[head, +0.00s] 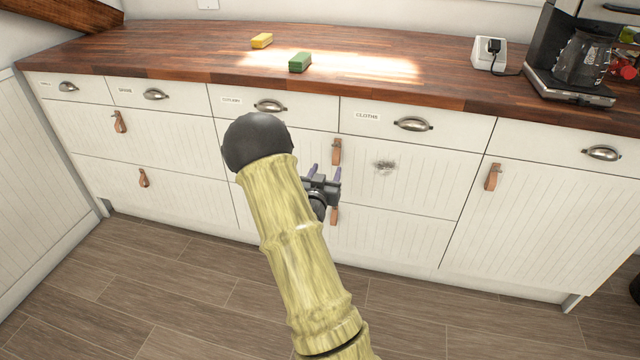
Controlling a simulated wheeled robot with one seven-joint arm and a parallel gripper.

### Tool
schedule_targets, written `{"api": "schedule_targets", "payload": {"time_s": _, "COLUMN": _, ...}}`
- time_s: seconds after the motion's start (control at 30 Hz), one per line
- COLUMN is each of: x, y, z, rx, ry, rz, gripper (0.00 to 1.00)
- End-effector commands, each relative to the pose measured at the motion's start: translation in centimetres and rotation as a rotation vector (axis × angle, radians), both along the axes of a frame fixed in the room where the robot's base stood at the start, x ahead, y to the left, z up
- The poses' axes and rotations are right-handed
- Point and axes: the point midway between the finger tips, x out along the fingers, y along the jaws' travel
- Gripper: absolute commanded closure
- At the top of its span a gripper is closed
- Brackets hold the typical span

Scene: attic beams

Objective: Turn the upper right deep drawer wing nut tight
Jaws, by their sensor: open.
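The upper right deep drawer (425,180) is a white grooved front below the drawer labelled "CLOTHS". It looks shut. A brown leather strap pull (337,151) hangs near the visible top of its front. Nothing shows between the fingers. Whether they touch the front I cannot tell.
A cup-handled drawer (413,124) sits above and a lower deep drawer (395,235) below. The wooden worktop (180,50) holds a yellow block (262,40), a green block (300,62) and a coffee maker (575,60).

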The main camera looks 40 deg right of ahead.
Motion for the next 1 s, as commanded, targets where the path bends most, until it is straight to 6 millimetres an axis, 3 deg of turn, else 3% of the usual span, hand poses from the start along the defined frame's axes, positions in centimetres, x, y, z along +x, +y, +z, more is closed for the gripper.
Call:
{"api": "schedule_targets", "payload": {"time_s": 0.13, "x": -1.9, "y": 2.4, "z": 0.1, "rx": 0.003, "ry": 0.001, "rz": 0.003, "gripper": 0.49}}
{"api": "schedule_targets", "payload": {"time_s": 0.33, "x": -3.5, "y": 4.2, "z": 0.0, "rx": 0.001, "ry": 0.001, "rz": 0.001, "gripper": 0.49}}
{"api": "schedule_targets", "payload": {"time_s": 1.0, "x": -3.6, "y": 4.5, "z": 0.0, "rx": 0.012, "ry": 0.004, "rz": 0.004, "gripper": 0.49}}
